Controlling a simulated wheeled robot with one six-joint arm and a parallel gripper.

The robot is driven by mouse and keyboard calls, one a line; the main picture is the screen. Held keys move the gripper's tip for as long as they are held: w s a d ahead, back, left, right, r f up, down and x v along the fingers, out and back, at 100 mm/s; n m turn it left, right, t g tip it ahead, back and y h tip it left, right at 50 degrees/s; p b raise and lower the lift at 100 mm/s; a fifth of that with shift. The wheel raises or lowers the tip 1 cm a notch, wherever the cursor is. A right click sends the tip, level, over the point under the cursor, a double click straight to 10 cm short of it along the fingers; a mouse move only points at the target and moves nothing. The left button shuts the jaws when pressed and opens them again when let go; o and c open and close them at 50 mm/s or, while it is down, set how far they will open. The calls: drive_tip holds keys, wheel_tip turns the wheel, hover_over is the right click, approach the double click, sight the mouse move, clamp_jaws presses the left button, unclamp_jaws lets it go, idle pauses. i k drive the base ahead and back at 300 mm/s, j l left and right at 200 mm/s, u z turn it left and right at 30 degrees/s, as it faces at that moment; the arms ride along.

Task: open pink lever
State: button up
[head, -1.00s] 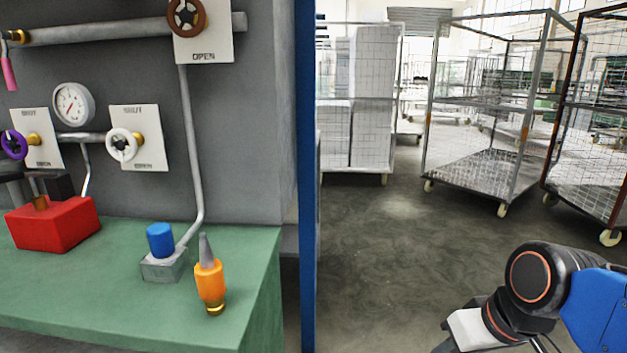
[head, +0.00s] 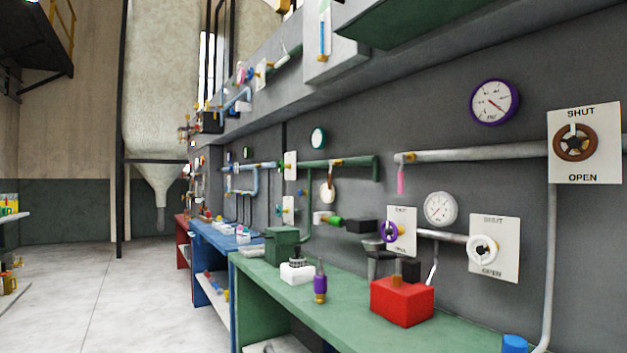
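The pink lever (head: 401,180) is a short handle hanging straight down at the left end of a grey pipe (head: 470,155) on the dark grey wall panel. It is right of the middle of the head view, above the green bench. A small brass-coloured fitting (head: 411,158) is beside its top. No SHUT/OPEN plate shows right at the lever. My gripper is not in view.
Below stands a green bench (head: 345,312) with a red block (head: 402,301) and a purple-topped bottle-like item (head: 320,284). Purple (head: 389,231), white (head: 482,249) and brown (head: 575,142) handwheels are nearby. The floor at left (head: 110,300) is clear.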

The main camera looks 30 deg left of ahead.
sight(401, 176)
drive_tip(key=j+u, duration=0.1)
drive_tip(key=u, duration=0.65)
drive_tip(key=i+j+u, duration=0.1)
drive_tip(key=u, duration=0.25)
drive_tip(key=i+j+z, duration=0.25)
drive_tip(key=j+z, duration=0.25)
drive_tip(key=u, duration=0.1)
drive_tip(key=i+j, duration=0.05)
